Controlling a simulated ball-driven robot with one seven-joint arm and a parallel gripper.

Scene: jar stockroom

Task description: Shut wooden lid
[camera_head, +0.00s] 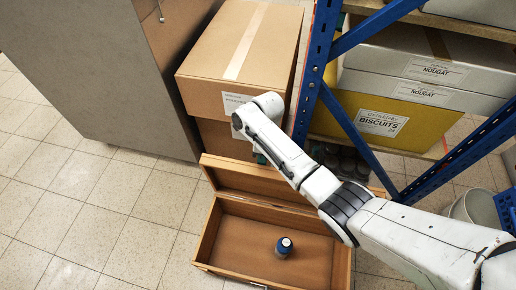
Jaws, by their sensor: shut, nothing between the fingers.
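A wooden box (206,238) stands open on the tiled floor at the lower middle. Its wooden lid (232,176) is raised at the box's back edge, close to the cardboard boxes behind. My white arm reaches in from the lower right, crosses over the box's right back corner and hides part of the lid. The arm bends in front of the cardboard boxes; my gripper's fingers cannot be made out there.
Stacked cardboard boxes (229,55) stand behind the lid, beside a grey cabinet (95,50). A blue rack (318,60) with grey cartons and a yellow biscuits box (425,121) is at the right, near a pale bucket (470,207). The floor at left is clear.

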